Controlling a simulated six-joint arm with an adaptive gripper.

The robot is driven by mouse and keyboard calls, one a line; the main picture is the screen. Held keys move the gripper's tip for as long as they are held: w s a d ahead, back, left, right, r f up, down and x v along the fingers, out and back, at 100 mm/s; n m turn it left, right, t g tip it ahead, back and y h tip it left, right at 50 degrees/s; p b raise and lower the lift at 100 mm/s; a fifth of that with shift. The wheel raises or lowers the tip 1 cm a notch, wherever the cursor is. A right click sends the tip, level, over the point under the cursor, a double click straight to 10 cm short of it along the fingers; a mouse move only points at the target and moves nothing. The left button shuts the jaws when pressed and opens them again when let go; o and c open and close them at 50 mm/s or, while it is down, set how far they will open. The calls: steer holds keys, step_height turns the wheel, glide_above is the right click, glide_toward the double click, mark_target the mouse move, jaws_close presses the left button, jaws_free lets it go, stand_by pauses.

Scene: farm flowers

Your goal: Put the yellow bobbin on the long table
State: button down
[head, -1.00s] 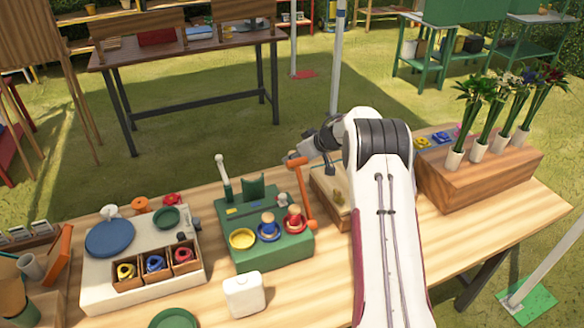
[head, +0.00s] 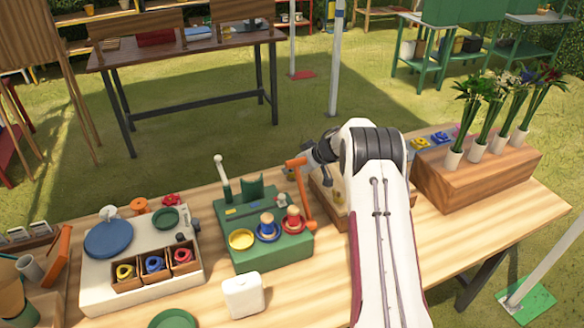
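Blue (head: 267,230) and red (head: 292,222) bobbin-like pieces with wooden tops stand in dishes on a green stand (head: 270,252). I cannot clearly make out a yellow bobbin; a small pale-yellow shape (head: 339,190) shows in the wooden tray beside my arm, too small to identify. My gripper (head: 314,157) is at the far side of the green stand, by the orange arm of that stand. Its fingers are mostly hidden, so its opening and anything in it cannot be told. A long wooden table (head: 225,301) carries all this.
A pale board (head: 98,292) with coloured coils in boxes stands left. A wooden block (head: 490,182) with flower vases stands right. A dark table (head: 190,55) stands behind, across grass.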

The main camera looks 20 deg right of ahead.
steer(key=shift+f, duration=0.2)
steer(key=c, duration=1.8)
jaws_free()
steer(key=shift+c, duration=0.2)
steer(key=shift+r, duration=0.1)
steer(key=shift+r, duration=0.15)
steer(key=v, duration=1.2)
